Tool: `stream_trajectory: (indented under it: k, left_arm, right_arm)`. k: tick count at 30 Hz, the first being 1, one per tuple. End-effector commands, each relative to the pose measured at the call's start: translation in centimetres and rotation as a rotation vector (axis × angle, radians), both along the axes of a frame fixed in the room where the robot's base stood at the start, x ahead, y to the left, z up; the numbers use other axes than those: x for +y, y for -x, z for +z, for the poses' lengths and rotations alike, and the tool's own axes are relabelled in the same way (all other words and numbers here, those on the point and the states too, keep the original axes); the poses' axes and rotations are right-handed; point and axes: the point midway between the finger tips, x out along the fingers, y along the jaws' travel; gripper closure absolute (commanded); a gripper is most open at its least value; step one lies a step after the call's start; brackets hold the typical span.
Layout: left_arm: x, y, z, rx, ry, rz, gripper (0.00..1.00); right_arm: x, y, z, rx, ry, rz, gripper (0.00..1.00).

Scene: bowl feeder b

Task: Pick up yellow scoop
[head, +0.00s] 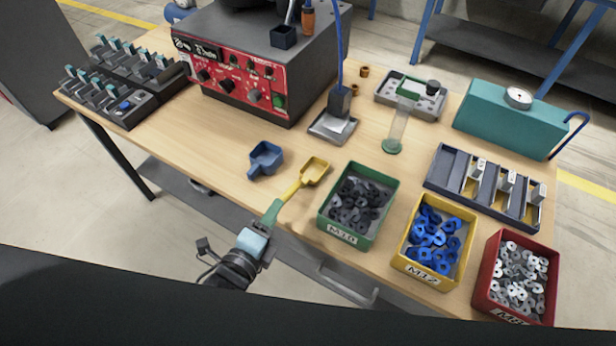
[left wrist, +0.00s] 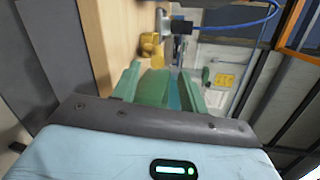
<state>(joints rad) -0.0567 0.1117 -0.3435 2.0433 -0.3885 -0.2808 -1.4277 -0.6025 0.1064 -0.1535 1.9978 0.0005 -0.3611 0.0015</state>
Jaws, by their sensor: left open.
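The yellow scoop (head: 313,171) lies on the wooden table, left of the green bin, with its handle pointing toward the front edge and my left gripper. My left gripper (head: 270,213) has green fingers and reaches in over the table's front edge. It is open, with its fingertips by the end of the scoop's handle; whether they touch it I cannot tell. In the left wrist view the yellow scoop (left wrist: 150,45) shows past the green fingers (left wrist: 160,88). My right gripper is not in view.
A blue scoop (head: 265,158) lies just left of the yellow one. Bins of washers, green (head: 325,215), yellow (head: 397,262) and red (head: 480,290), stand along the front to the right. The grey and red feeder unit (head: 235,80) stands behind. The table between them is mostly clear.

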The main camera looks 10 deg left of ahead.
Motion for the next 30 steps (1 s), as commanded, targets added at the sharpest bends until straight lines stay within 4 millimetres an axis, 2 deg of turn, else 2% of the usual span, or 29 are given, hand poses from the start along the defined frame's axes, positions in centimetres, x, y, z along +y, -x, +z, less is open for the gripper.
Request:
stream_trajectory:
  k: [6, 13, 20, 30]
  left_arm:
    - [-0.1, -0.3, 0.2, -0.009, -0.011, -0.003, 0.57]
    - [-0.6, -2.3, -0.3, -0.009, -0.01, -0.003, 0.57]
    - [-0.8, -2.9, -0.5, -0.006, -0.008, -0.002, 0.57]
    - [-1.8, -6.7, -1.7, -0.008, -0.008, -0.002, 0.57]
  right_arm:
    - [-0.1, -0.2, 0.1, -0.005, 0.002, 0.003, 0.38]
    - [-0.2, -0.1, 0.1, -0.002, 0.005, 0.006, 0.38]
    - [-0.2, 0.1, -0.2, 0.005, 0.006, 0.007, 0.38]
    - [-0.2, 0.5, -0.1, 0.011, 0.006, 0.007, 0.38]
